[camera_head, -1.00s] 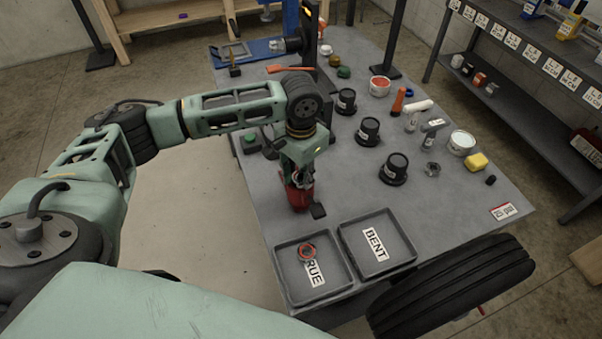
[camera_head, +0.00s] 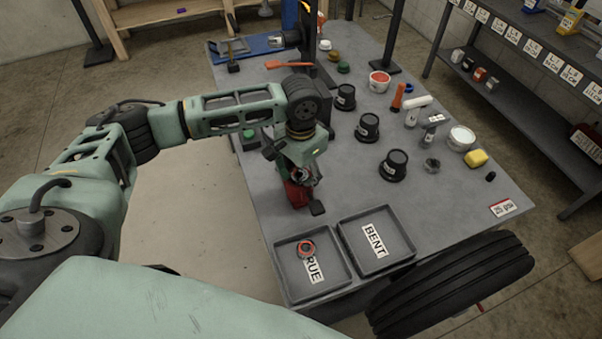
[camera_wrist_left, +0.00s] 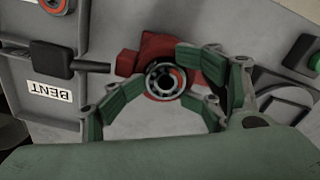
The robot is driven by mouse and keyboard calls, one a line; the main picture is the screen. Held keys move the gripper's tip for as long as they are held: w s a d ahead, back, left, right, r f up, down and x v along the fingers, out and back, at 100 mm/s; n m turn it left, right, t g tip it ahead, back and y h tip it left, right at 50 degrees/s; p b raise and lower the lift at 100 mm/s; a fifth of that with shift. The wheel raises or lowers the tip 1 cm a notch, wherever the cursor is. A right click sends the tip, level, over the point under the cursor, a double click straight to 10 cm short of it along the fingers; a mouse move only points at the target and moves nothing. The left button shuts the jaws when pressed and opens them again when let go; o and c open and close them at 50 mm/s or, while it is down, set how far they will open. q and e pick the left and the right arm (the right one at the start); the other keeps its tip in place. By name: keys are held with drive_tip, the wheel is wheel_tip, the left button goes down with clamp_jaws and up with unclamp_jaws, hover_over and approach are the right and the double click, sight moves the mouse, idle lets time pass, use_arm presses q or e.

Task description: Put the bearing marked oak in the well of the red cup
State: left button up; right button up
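The red cup (camera_head: 295,196), a red fixture with a black-ended handle (camera_head: 317,208), stands on the grey table under my left gripper (camera_head: 292,172). In the left wrist view the red cup (camera_wrist_left: 150,52) shows behind a steel bearing (camera_wrist_left: 164,81), which sits over its middle, seemingly in the well. The green-padded fingers of my left gripper (camera_wrist_left: 163,88) are spread on both sides of the bearing, with gaps. I cannot read any mark on the bearing. My right gripper is not in view.
The TRUE tray (camera_head: 283,272) holds a red ring (camera_head: 306,249); the BENT tray (camera_head: 405,252) is empty beside it. Several black pots, one of them here (camera_head: 394,165), stand to the right.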

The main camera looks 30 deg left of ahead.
sight(301, 176)
use_arm(q)
drive_tip(key=shift+s+f, duration=0.15)
drive_tip(key=shift+s, duration=0.1)
drive_tip(key=shift+w+r, duration=0.1)
drive_tip(key=shift+r, duration=0.15)
wheel_tip(301, 176, up, 13)
drive_tip(key=b, duration=0.2)
drive_tip(key=shift+w, duration=0.15)
